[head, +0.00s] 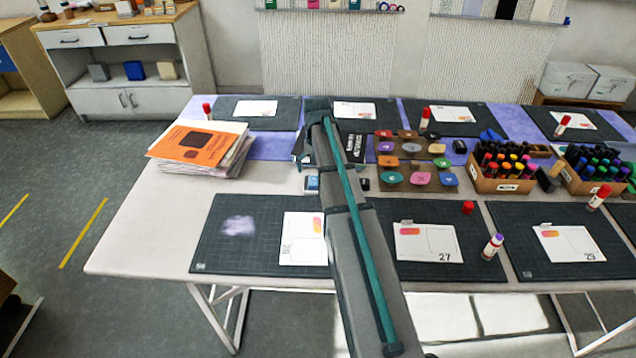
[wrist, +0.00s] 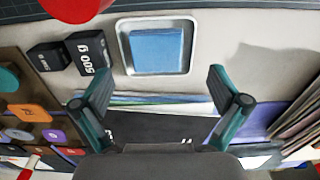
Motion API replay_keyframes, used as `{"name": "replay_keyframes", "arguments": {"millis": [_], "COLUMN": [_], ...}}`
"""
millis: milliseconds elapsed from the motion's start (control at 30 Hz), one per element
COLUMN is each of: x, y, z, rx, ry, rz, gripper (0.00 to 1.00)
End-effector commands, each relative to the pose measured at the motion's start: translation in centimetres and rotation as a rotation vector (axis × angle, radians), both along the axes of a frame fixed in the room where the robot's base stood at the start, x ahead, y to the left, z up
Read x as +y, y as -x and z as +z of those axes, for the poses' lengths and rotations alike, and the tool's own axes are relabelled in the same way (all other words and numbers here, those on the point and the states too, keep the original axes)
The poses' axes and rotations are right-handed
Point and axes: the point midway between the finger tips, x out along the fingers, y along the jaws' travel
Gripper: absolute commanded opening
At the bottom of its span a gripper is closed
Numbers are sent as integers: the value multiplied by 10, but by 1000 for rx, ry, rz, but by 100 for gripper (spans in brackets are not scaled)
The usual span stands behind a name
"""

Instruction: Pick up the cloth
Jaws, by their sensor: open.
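A flat blue square that looks like the folded cloth (wrist: 157,50) lies in a small white tray (wrist: 126,62) in the wrist view. In the head view, a small blue patch (head: 312,183) shows at the left edge of my arm and is partly hidden by it. My gripper (wrist: 160,92) is open and empty, with its two teal-padded fingers spread wide. In the wrist view the cloth is above and between the fingertips, apart from both. In the head view my arm hides most of the gripper.
Two black weights (wrist: 90,53) stand left of the tray. A paper stack with an orange sheet (head: 193,142) is to the left, coloured stamps (head: 420,179) to the right. Cutting mats with cards cover the table; a pale purple smudge (head: 238,226) marks one.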

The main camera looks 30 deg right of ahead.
Motion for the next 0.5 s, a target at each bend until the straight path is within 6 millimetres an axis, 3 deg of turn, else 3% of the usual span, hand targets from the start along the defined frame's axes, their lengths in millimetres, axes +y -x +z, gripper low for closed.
{"name": "replay_keyframes", "arguments": {"millis": [300, 500], "x": [-5, -5], "y": [0, -1], "z": [-36, -47], "rx": [2, 0], "ry": [-1, 0], "rz": [0, 0], "gripper": [98, 98]}}
